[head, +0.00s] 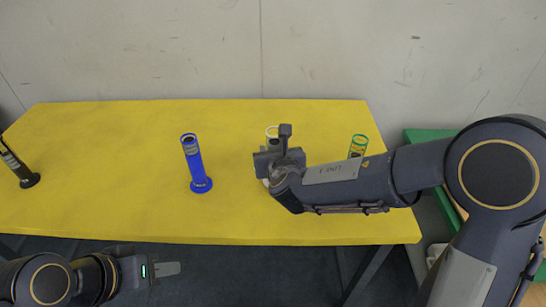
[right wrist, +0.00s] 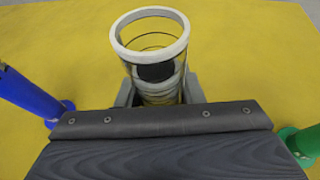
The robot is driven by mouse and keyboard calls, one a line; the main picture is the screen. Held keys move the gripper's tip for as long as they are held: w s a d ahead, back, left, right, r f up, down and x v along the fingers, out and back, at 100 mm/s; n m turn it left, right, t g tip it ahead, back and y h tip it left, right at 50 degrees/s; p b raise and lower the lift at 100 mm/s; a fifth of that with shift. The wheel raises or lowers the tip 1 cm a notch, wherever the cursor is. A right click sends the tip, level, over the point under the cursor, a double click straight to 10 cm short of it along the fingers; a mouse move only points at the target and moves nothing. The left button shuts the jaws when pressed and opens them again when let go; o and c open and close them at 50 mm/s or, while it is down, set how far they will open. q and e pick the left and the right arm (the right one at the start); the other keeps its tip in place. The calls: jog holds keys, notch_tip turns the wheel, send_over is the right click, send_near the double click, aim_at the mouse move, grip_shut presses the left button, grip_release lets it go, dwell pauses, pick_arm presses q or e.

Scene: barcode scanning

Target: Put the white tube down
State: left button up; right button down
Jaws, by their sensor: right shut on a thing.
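The white tube (right wrist: 151,34) stands roughly upright between the fingers of my right gripper (right wrist: 155,95) in the right wrist view. Its open ring top points up toward the camera. In the head view only the white rim of the tube (head: 272,131) shows behind my right gripper (head: 280,150); its base is mostly hidden, so I cannot tell for sure whether it touches the yellow table (head: 110,160). My left gripper (head: 165,269) is low at the front left, off the table; its fingers show edge-on.
A blue tube (head: 194,165) stands on the table left of my right gripper. A green tube (head: 358,146) stands to the right, partly behind my right arm. A black tube (head: 17,164) is at the far left. The table between the black and blue tubes is clear.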

jog(key=shift+f, duration=0.75)
jog(key=shift+f, duration=0.15)
jog(key=c, duration=1)
grip_release()
